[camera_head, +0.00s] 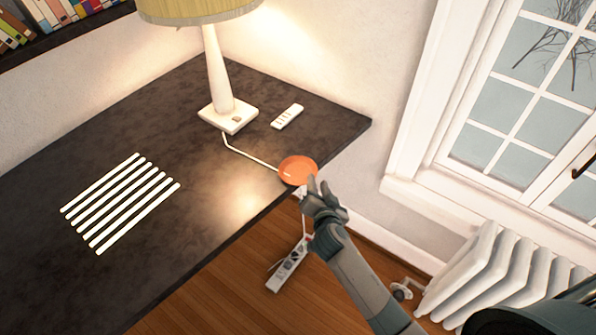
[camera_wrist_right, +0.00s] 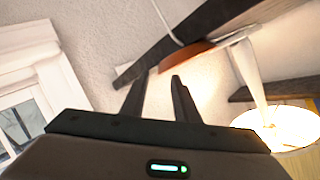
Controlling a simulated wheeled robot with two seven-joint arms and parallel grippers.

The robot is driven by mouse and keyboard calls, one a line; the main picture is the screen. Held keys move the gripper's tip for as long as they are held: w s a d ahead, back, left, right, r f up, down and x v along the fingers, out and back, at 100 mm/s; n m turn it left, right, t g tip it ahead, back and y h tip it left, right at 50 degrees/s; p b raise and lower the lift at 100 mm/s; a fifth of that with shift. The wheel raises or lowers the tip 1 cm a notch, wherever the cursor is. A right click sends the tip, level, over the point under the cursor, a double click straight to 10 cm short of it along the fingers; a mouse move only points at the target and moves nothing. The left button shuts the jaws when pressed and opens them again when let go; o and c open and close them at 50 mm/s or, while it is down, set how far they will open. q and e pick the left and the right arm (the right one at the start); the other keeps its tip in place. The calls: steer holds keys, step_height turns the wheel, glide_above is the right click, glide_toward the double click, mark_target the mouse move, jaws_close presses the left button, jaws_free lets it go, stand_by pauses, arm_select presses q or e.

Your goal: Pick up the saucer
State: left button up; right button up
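The orange saucer (camera_head: 298,170) lies on the dark table near its right front edge. My right gripper (camera_head: 313,186) is just in front of the saucer, at the table edge. In the right wrist view, which shows the room upside down, the saucer (camera_wrist_right: 198,54) appears as an orange strip against the dark table, beyond the fingertips. The two fingers of my right gripper (camera_wrist_right: 161,77) are apart with nothing between them. Whether a finger touches the saucer cannot be told. My left gripper is not in view.
A lamp (camera_head: 222,85) stands behind the saucer on the table (camera_head: 200,215), its white cord running toward the saucer. A white remote (camera_head: 287,116) lies nearby. White sticks (camera_head: 120,203) lie left. A power strip (camera_head: 288,266) is on the floor; a radiator (camera_head: 500,270) stands right.

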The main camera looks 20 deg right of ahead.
mark_target(298, 172)
stand_by(0.3)
steer(key=p+x, duration=0.1)
steer(key=x, duration=0.4)
stand_by(0.6)
jaws_close()
